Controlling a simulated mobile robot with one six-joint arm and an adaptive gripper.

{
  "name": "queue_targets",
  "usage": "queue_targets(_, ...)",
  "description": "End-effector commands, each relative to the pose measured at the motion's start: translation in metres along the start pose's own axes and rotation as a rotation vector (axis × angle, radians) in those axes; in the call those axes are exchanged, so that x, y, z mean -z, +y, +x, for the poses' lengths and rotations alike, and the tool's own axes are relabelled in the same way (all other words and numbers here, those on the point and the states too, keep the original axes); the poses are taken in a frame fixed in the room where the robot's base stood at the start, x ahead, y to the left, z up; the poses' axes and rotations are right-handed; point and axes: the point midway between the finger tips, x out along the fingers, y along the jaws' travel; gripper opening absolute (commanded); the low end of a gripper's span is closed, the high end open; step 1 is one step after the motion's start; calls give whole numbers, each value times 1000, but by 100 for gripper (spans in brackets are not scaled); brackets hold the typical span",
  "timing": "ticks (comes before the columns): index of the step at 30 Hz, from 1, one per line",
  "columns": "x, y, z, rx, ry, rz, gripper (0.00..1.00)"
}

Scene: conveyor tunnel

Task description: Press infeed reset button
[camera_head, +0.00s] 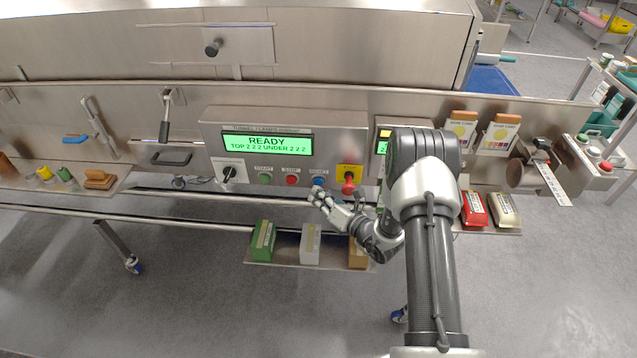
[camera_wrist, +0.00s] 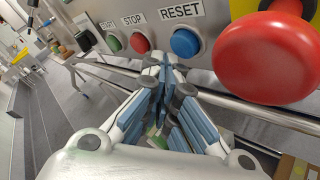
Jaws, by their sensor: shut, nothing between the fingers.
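A blue button labelled RESET (camera_wrist: 186,42) sits on the front of a steel control panel, right of a red STOP button (camera_wrist: 139,42) and a green START button (camera_wrist: 113,43). In the head view the blue button (camera_head: 318,181) is below the green screen reading READY (camera_head: 267,145). My gripper (camera_head: 320,197) is shut and empty, with its fingertips just below and in front of the blue button. In the wrist view the gripper tips (camera_wrist: 166,68) point toward the panel, slightly left of and below the button. Whether they touch it cannot be told.
A large red mushroom button (camera_wrist: 267,57) on a yellow plate stands close right of the blue button. A rail (camera_wrist: 255,108) runs below the panel. A shelf (camera_head: 284,266) with boxes is lower down. Another small box with buttons (camera_head: 594,153) is far right.

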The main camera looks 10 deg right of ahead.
Motion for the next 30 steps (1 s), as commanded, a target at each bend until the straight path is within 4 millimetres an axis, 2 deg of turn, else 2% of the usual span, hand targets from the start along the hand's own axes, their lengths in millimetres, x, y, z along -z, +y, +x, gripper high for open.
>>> queue_targets(7,3,3,-4,0,2,2,0)
queue_targets(21,25,24,-33,0,2,1,0)
queue_targets(30,26,25,-35,0,1,0,0)
